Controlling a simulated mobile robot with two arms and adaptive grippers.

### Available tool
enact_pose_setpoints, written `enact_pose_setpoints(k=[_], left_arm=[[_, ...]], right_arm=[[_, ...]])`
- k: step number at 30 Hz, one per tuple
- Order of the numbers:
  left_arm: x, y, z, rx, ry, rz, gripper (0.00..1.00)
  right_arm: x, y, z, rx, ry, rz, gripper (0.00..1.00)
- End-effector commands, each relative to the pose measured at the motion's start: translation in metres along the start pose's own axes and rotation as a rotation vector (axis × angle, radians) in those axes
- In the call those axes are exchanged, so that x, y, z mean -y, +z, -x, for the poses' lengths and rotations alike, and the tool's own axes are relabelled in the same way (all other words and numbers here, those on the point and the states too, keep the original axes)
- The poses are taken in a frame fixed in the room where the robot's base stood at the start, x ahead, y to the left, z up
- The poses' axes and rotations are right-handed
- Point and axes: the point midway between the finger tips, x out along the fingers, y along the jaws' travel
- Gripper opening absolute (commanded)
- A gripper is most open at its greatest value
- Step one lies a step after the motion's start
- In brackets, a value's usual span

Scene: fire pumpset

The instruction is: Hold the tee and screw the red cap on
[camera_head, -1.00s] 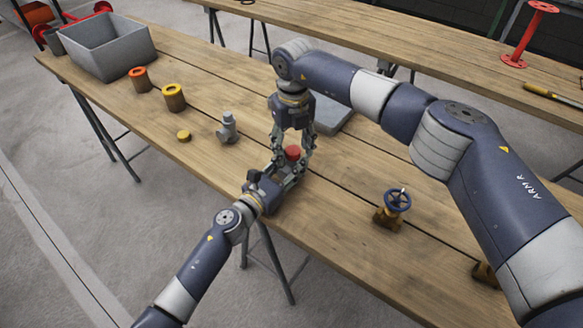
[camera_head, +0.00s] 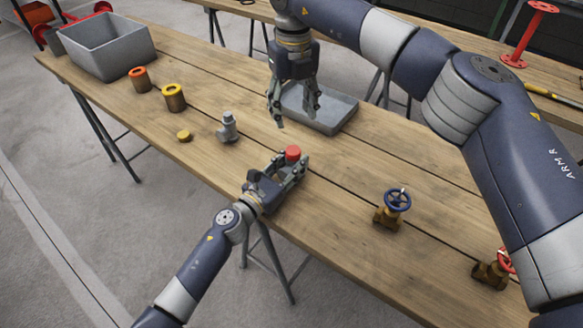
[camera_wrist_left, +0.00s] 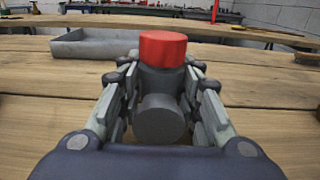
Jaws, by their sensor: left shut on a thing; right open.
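My left gripper (camera_head: 285,171) is low over the near edge of the wooden table, shut on a grey tee. In the left wrist view the tee (camera_wrist_left: 160,118) sits between the two fingers, with one round end facing the camera. The red cap (camera_head: 293,153) sits on top of the tee, upright; it also shows in the left wrist view (camera_wrist_left: 163,49). Any gap or thread between cap and tee cannot be made out. My right gripper (camera_head: 295,112) is open and empty, above and behind the cap and apart from it.
A shallow grey tray (camera_head: 322,108) lies behind the right gripper. Another grey fitting (camera_head: 228,128) and a small yellow cap (camera_head: 184,136) stand to the left. A blue-wheel valve (camera_head: 393,208) stands to the right. A large grey bin (camera_head: 108,48) is at the far left.

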Motion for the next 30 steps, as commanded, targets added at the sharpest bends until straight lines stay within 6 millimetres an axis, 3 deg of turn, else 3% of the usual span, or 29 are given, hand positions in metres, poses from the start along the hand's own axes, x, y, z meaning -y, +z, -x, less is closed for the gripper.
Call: enact_pose_setpoints(k=[5, 6, 9, 22, 26, 30], left_arm=[[0.0, 0.0, 0.0, 0.0, 0.0, 0.0, 0.0], [0.0, 0.0, 0.0, 0.0, 0.0, 0.0, 0.36], [0.0, 0.0, 0.0, 0.0, 0.0, 0.0, 0.56], [-0.001, -0.001, 0.007, -0.001, 0.001, 0.0, 0.56], [-0.001, -0.002, 0.025, -0.003, 0.001, -0.002, 0.56], [0.0, -0.002, 0.056, -0.004, 0.0, 0.0, 0.56]], right_arm=[[0.0, 0.0, 0.0, 0.0, 0.0, 0.0, 0.54], [0.0, 0.0, 0.0, 0.0, 0.0, 0.0, 0.54], [0.0, 0.0, 0.0, 0.0, 0.0, 0.0, 0.54], [0.0, 0.0, -0.001, 0.0, 0.0, 0.0, 0.54], [0.0, 0.0, -0.001, 0.0, 0.0, -0.001, 0.54], [0.0, 0.0, -0.001, 0.0, 0.0, 0.0, 0.54]])
